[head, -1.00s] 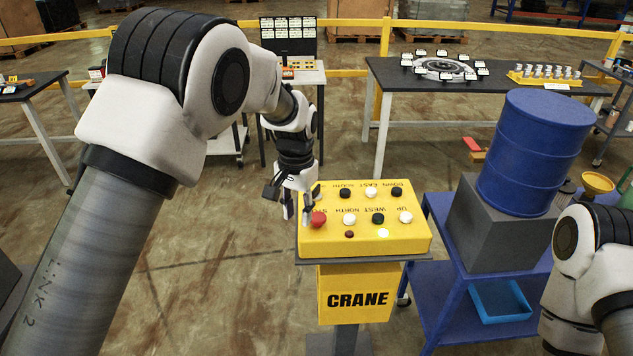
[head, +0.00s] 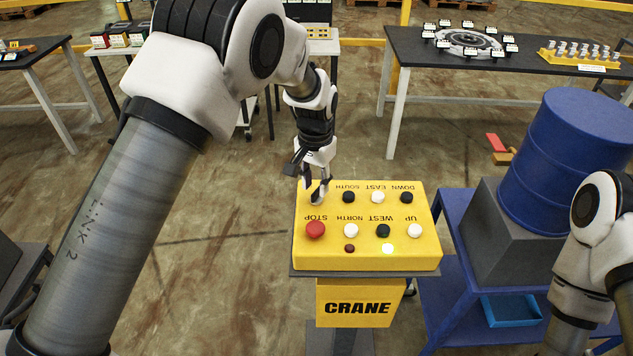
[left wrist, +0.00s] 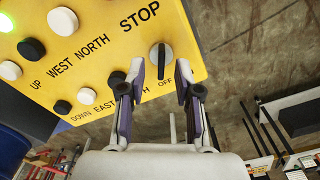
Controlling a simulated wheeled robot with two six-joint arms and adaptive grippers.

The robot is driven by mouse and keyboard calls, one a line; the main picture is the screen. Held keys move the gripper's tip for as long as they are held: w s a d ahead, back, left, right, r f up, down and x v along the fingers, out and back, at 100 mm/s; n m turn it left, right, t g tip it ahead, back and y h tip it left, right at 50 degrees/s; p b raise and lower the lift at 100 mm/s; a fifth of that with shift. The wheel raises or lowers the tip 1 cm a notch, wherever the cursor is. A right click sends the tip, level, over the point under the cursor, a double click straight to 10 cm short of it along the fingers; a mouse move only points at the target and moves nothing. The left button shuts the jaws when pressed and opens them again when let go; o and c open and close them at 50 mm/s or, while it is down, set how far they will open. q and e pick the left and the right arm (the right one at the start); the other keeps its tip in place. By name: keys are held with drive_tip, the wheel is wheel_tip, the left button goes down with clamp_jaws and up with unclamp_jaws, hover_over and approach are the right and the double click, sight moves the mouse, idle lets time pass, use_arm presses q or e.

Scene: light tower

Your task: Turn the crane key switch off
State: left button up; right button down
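The yellow crane control box (head: 366,262) stands on a pedestal marked CRANE. The key switch (left wrist: 161,57), a pale round knob with a dark bar across it, sits at the box corner by the word OFF. In the head view the knob (head: 317,198) is partly hidden by my left gripper (head: 314,188). In the left wrist view my left gripper (left wrist: 160,75) is open, one finger on each side of the switch, with gaps visible. Contact with the panel cannot be told. My right gripper is out of view; only my right arm shows.
The red STOP button (head: 315,229) is close to the switch. Several black and white buttons fill the panel. A white lamp (head: 388,249) glows beside a dark red one (head: 350,248). A blue cart (head: 455,300) with a blue barrel (head: 565,160) stands at the right.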

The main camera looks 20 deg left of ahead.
sight(317, 189)
use_arm(q)
drive_tip(key=f, duration=0.1)
drive_tip(key=w+f, duration=0.1)
drive_tip(key=f, duration=0.1)
drive_tip(key=shift+w, duration=0.1)
drive_tip(key=shift+s+r, duration=0.1)
drive_tip(key=shift+s, duration=0.15)
drive_tip(key=shift+c, duration=0.3)
drive_tip(key=shift+s+r, duration=0.1)
drive_tip(key=shift+s, duration=0.05)
clamp_jaws()
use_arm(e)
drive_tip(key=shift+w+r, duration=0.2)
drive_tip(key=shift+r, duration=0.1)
use_arm(q)
drive_tip(key=shift+n, duration=0.4)
drive_tip(key=n+p, duration=0.1)
drive_tip(key=n, duration=0.2)
drive_tip(key=shift+n, duration=0.3)
drive_tip(key=n, duration=0.3)
drive_tip(key=shift+n, duration=2.2)
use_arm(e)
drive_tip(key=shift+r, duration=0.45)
